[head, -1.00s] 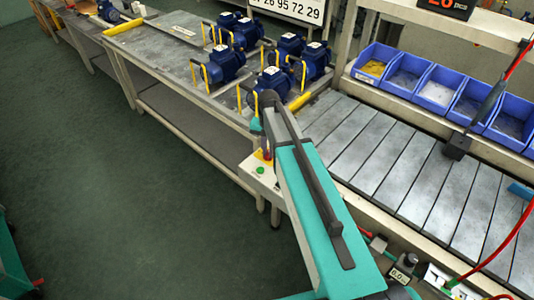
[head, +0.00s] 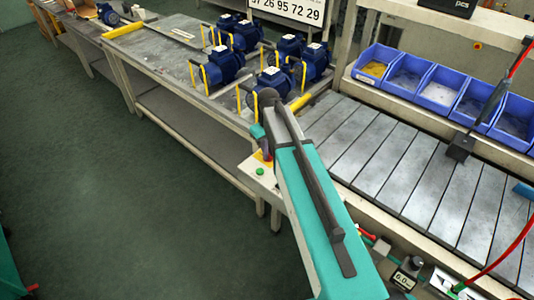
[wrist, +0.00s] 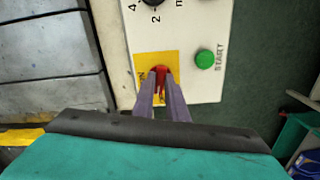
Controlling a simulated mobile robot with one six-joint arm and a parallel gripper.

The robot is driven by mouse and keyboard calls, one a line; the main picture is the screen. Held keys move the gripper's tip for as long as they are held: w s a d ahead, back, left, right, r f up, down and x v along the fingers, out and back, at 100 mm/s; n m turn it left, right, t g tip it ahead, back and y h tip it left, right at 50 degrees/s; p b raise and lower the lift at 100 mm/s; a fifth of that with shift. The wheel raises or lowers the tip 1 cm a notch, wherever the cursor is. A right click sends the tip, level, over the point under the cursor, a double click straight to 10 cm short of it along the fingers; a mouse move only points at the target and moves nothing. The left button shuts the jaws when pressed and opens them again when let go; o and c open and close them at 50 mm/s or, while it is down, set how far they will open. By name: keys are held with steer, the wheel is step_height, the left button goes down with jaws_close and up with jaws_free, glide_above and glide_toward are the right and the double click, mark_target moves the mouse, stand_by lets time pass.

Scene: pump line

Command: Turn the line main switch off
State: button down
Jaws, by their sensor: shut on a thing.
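The line main switch is a red handle (wrist: 161,71) on a yellow plate (wrist: 143,62), seen in the wrist view on a pale control panel (wrist: 205,85). My gripper (wrist: 161,84) is shut on the red handle, with a finger on each side of it. The fingers hide part of the handle, and I cannot read its exact angle. In the head view my gripper (head: 266,150) is at the panel (head: 250,171), largely hidden by my arm. The counter display (head: 455,8) above the line shows no lit digits.
A green START button (wrist: 205,59) and a black numbered dial (wrist: 148,2) are close to the switch. A slatted conveyor (head: 400,165), blue bins (head: 438,88) and a bench with several blue pumps (head: 225,63) surround the panel. Green floor (head: 110,200) is clear at left.

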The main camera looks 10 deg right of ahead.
steer(key=shift+s+n, duration=0.1)
steer(key=shift+n, duration=1.1)
steer(key=c, duration=1.8)
jaws_free()
steer(key=shift+o, duration=0.2)
steer(key=shift+r, duration=0.15)
steer(key=shift+r+b, duration=0.4)
steer(key=shift+r, duration=0.05)
step_height(320, 180, up, 13)
steer(key=b, duration=0.2)
steer(key=shift+f+b, duration=0.2)
steer(key=shift+b, duration=0.15)
steer(key=shift+r, duration=0.15)
